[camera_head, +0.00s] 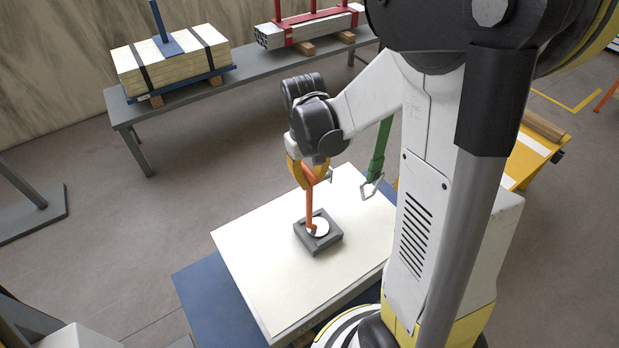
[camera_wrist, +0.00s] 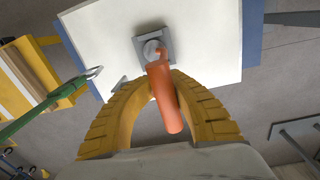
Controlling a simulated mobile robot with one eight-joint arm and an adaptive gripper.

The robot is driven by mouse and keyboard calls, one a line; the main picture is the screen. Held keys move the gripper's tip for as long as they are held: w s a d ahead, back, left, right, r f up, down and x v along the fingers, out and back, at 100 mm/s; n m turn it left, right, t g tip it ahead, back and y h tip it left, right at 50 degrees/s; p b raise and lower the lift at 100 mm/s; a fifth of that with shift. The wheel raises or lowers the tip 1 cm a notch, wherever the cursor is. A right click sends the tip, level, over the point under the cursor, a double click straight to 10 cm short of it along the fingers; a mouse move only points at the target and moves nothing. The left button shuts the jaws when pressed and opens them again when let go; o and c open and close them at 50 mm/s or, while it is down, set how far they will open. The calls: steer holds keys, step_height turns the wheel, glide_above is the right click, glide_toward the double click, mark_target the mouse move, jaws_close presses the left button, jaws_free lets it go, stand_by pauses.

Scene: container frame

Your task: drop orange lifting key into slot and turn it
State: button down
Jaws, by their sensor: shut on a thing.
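The orange lifting key (camera_head: 309,208) is held upright in my gripper (camera_head: 307,178), its lower end at the grey block (camera_head: 304,241) on the white panel. A round pale plate (camera_head: 319,228) sits on top of the block beside the key's foot. In the wrist view the key (camera_wrist: 166,100) lies between the yellow fingers of my gripper (camera_wrist: 173,82), with its far end over the grey block (camera_wrist: 168,33). The slot itself is hidden, and I cannot tell whether the key's end is inside it or just above it.
The white panel (camera_head: 255,255) rests on a blue base (camera_head: 207,301). A green strap with a metal hook (camera_head: 375,170) hangs near the panel's back right. A grey bench (camera_head: 265,80) with bundled loads stands behind. The panel around the block is clear.

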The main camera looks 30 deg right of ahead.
steer(key=m, duration=0.2)
steer(key=w+m, duration=0.1)
steer(key=m, duration=0.1)
steer(key=shift+w+d+b, duration=0.1)
steer(key=shift+w+b, duration=0.05)
steer(key=shift+b, duration=0.15)
steer(key=d+m, duration=0.1)
steer(key=m, duration=0.3)
steer(key=w+d+m+b, duration=0.1)
steer(key=m, duration=0.4)
steer(key=w+d+m, duration=0.1)
steer(key=m, duration=0.4)
steer(key=shift+g+y, duration=0.3)
steer(key=c, duration=1.3)
jaws_free()
